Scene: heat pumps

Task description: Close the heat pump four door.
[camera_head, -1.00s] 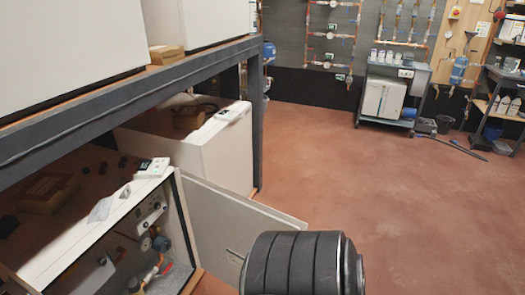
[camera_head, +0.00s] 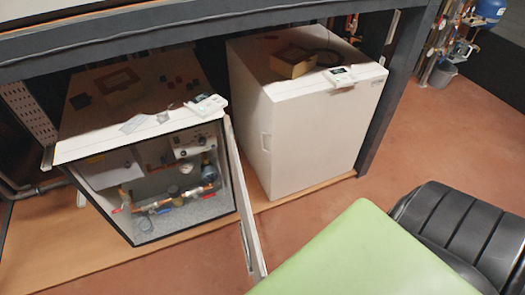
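An open heat pump (camera_head: 141,141) stands on the lower wooden shelf at the left, with pipes, valves and a gauge visible inside. Its white door (camera_head: 243,205) is hinged at the right side of the opening and stands swung out toward me, seen nearly edge-on. Which numbered heat pump this is cannot be read. A second white heat pump (camera_head: 312,130) stands to its right with its front shut. Neither of my grippers shows.
The wooden shelf board (camera_head: 85,252) runs under both units. A dark metal frame post (camera_head: 395,85) stands right of the second unit. Small cartons (camera_head: 293,62) and controllers lie on top of the units. Reddish floor (camera_head: 440,150) is clear at the right.

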